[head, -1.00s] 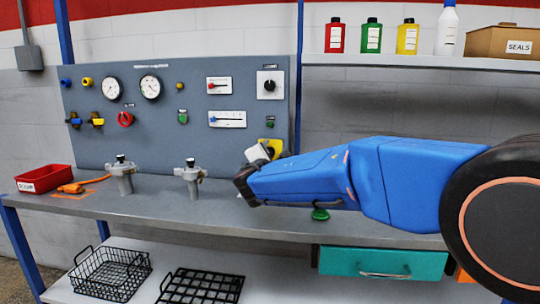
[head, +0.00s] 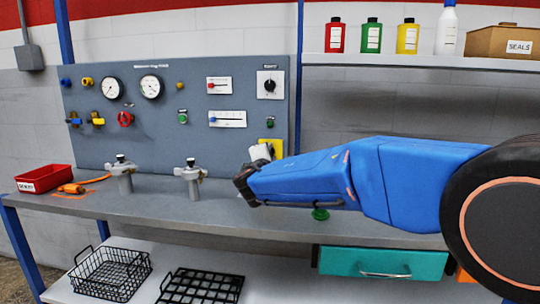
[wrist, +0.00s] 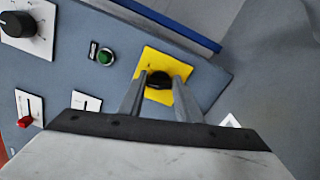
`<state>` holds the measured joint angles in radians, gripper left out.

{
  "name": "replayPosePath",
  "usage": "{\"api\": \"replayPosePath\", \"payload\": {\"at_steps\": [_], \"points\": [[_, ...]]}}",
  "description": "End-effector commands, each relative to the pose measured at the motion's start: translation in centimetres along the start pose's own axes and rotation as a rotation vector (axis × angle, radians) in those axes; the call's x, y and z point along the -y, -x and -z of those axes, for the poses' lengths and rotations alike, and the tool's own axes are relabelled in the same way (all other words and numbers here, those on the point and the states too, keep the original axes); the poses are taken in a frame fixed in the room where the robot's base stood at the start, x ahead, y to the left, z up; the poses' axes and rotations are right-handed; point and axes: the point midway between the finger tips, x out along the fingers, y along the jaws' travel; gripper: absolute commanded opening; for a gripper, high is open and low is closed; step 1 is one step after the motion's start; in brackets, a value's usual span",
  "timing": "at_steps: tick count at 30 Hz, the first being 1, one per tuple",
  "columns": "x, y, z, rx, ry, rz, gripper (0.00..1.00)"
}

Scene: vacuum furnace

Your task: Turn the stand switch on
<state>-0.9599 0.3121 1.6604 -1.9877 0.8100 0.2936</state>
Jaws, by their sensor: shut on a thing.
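The stand switch is a black knob (wrist: 159,80) on a yellow plate (wrist: 152,62) at the panel's lower right corner. In the wrist view my gripper (wrist: 160,84) has its two fingers on either side of the knob, closed on it. In the head view part of the yellow plate (head: 277,147) shows behind my gripper (head: 262,152), and the fingertips and knob are mostly hidden there. I cannot make out which way the knob points.
A green button (wrist: 105,56) sits beside the yellow plate. A black rotary knob (head: 269,85) and slider plates (head: 227,118) are higher on the panel. Two clamp fittings (head: 190,178) stand on the bench left of my gripper. A shelf with bottles (head: 372,38) is above right.

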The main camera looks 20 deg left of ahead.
Motion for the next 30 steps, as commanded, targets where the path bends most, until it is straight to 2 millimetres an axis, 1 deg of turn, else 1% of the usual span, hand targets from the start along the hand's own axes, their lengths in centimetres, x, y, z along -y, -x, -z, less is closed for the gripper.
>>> {"api": "replayPosePath", "payload": {"at_steps": [9,18,24,30], "points": [[0.29,0.00,0.03,0.001,-0.298,0.002,0.09],[0.44,0.01,0.09,0.001,-0.560,0.002,0.09],[0.52,0.01,0.13,0.001,-0.690,0.002,0.09],[0.57,0.01,0.17,0.001,-0.772,0.003,0.09]]}}
